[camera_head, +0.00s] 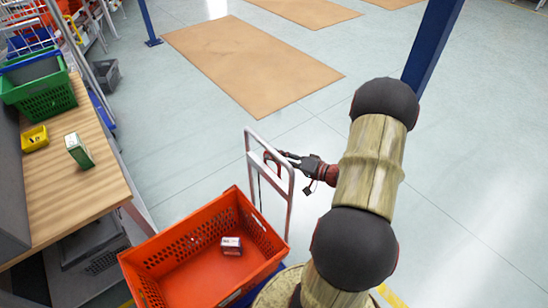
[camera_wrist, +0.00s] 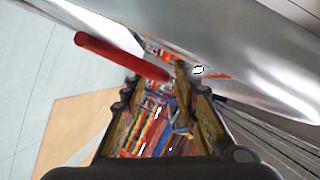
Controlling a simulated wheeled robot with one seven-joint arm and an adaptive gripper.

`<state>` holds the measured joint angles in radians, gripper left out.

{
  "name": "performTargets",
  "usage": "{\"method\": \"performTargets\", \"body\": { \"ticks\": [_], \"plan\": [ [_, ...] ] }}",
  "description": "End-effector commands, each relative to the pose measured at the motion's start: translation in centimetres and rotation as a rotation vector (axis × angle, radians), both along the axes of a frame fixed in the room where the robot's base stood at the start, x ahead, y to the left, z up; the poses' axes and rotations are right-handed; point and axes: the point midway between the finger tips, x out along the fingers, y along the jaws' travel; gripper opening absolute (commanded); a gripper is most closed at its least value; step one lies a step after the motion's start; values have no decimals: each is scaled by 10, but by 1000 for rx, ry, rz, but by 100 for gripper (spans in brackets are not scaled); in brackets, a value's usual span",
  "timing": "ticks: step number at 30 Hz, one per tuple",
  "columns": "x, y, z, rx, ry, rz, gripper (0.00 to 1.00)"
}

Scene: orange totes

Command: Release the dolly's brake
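The dolly's pale upright handle frame (camera_head: 249,160) rises at the far right side of the orange tote. A red brake lever (camera_head: 268,157) shows small by its crossbar. In the wrist view a red bar (camera_wrist: 110,53), which looks like this lever, runs from the upper left to between the fingertips. My gripper (camera_head: 284,157) is beside the handle frame, reaching in from the right. In the wrist view my gripper (camera_wrist: 160,80) has its fingers apart, with the bar's end at the gap. I cannot tell whether they touch it. The dolly's base is mostly hidden.
The orange tote (camera_head: 180,245) holds a small box (camera_head: 231,246). A wooden bench (camera_head: 85,190) at left carries a green crate (camera_head: 40,98), a yellow bin (camera_head: 34,139) and a green-and-white box (camera_head: 79,151). A blue post (camera_head: 433,45) stands behind my arm. Floor beyond the handle is clear.

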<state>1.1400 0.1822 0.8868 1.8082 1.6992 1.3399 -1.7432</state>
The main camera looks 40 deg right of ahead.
Motion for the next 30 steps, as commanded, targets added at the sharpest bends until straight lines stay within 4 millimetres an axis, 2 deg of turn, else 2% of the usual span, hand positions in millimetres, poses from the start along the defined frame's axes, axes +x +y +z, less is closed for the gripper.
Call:
{"method": "performTargets", "body": {
  "ticks": [9,15,21,30],
  "plan": [
    [-58,-16,12,-1,0,-6,29],
    [-89,-23,17,0,-1,-4,29],
    [-103,-26,20,0,1,0,29],
    [-105,-26,20,1,0,0,29]
  ]
}}
